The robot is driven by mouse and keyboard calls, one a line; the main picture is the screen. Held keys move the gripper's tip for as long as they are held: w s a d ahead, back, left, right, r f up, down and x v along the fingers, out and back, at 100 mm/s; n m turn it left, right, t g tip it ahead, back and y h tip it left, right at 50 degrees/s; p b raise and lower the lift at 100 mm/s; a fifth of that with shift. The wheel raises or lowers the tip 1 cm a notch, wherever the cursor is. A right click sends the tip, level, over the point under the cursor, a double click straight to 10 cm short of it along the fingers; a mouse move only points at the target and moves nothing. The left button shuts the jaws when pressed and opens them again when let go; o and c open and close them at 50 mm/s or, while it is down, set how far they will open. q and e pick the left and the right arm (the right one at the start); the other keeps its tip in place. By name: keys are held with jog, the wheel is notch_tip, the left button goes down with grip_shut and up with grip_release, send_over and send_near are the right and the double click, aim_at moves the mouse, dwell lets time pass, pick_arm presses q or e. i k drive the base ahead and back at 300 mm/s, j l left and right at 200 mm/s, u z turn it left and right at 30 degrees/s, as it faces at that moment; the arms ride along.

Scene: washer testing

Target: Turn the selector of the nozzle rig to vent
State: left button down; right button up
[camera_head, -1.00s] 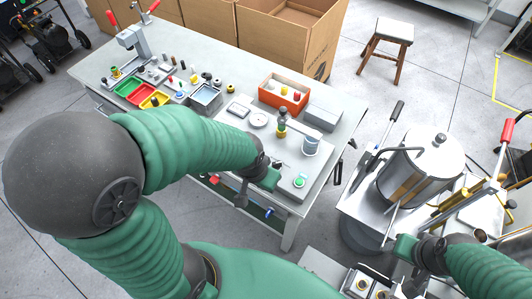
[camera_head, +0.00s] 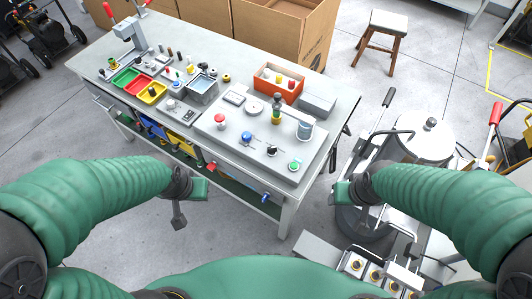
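The nozzle rig appears to be the grey panel unit (camera_head: 225,125) on the right part of the workbench. An upright nozzle-like fitting (camera_head: 276,112) stands on it. Along its front are a red button (camera_head: 219,118), a blue knob (camera_head: 246,137), a dark knob (camera_head: 271,150) and a green button (camera_head: 294,165). I cannot tell which knob is the selector, and no labels are readable. My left gripper (camera_head: 188,205) is in front of the bench, apart from the panel. My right gripper (camera_head: 343,192) is off the bench's right front corner, touching no control. Both grippers' finger gaps are unclear.
Colored trays (camera_head: 137,84) and small parts lie on the bench's left. An orange bin (camera_head: 278,84) and a grey box (camera_head: 318,104) stand behind the panel. A metal pot (camera_head: 427,140) and lever equipment crowd the right. A stool (camera_head: 387,35) stands at the back.

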aim_at(271, 151)
jog(key=j+z, duration=0.15)
jog(key=j, duration=0.45)
jog(key=i+j+z, duration=0.2)
jog(key=j, duration=0.35)
jog(key=i+j+z, duration=0.1)
jog(key=i+j, duration=0.15)
